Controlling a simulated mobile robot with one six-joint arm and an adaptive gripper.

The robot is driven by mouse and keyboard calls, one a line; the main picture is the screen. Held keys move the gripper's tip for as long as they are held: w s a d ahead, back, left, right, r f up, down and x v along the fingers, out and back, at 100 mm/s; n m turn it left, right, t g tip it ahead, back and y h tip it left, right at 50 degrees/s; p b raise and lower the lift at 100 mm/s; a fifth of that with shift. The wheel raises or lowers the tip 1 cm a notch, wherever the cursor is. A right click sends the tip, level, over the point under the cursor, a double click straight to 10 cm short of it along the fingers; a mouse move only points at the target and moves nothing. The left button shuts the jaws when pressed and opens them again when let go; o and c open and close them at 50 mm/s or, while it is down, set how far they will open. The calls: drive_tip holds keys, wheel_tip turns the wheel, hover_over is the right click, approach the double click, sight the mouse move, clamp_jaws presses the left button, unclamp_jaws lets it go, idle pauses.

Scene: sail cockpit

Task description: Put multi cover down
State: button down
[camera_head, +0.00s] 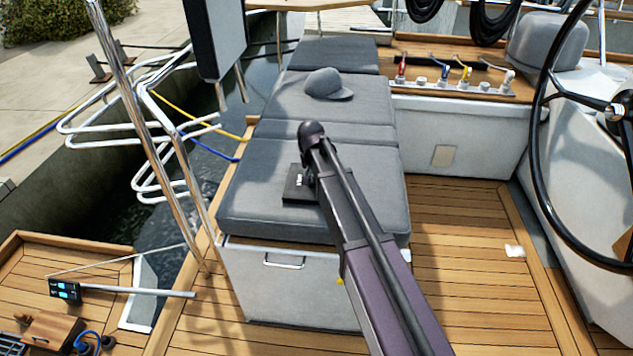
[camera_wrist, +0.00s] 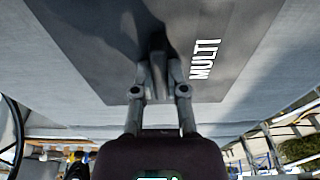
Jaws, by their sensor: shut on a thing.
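The multi cover (camera_head: 296,187) is a flat dark plate with white lettering. It lies level at the near part of the grey cushioned bench (camera_head: 262,200), beside the end of my arm. In the wrist view the cover (camera_wrist: 103,62) fills the upper middle, with "MULTI" printed in white. My gripper (camera_wrist: 158,68) is shut on the cover, its fingers closed together against it. In the head view my own arm hides the fingers and part of the cover. I cannot tell whether the cover touches the cushion.
A grey cap (camera_head: 328,84) lies farther back on the bench. A counter with coloured rope handles (camera_head: 465,78) stands behind right, and a black steering wheel (camera_head: 545,130) is at right. The wooden deck (camera_head: 460,250) right of the bench is mostly clear.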

sight(312, 180)
drive_tip(key=shift+f, duration=0.1)
idle(0.3)
drive_tip(key=shift+f, duration=0.15)
drive_tip(key=c, duration=0.7)
unclamp_jaws()
drive_tip(key=r+p, duration=0.4)
drive_tip(key=s+r+p, duration=0.1)
drive_tip(key=r+p, duration=0.7)
drive_tip(key=shift+s+r, duration=0.1)
drive_tip(key=shift+s, duration=0.3)
idle(0.4)
